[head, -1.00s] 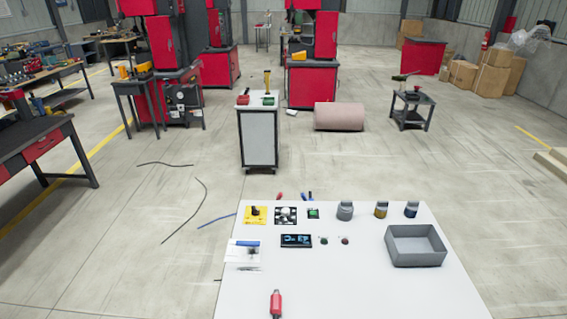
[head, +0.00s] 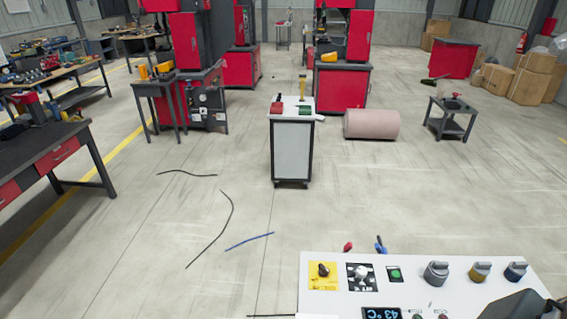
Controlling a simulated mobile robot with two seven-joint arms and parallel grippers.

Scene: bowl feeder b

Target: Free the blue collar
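The blue collar (head: 515,270) is a blue ring around a grey, knob-topped fitting near the back right of the white table. Close to its left stands a similar fitting with a yellow collar (head: 480,271), and further left a plain grey one (head: 436,272). The blue collar sits around its fitting; how it is held there is too small to tell. Neither gripper can be made out. A dark shape (head: 522,305) at the bottom right corner covers part of the table; I cannot tell what it is.
The white table (head: 312,262) also carries a yellow plate with a black knob (head: 323,272), a joystick plate (head: 361,275), a green button (head: 395,273) and a display (head: 381,313). A white cart (head: 292,150) stands beyond. Cables (head: 250,241) lie on the open floor left.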

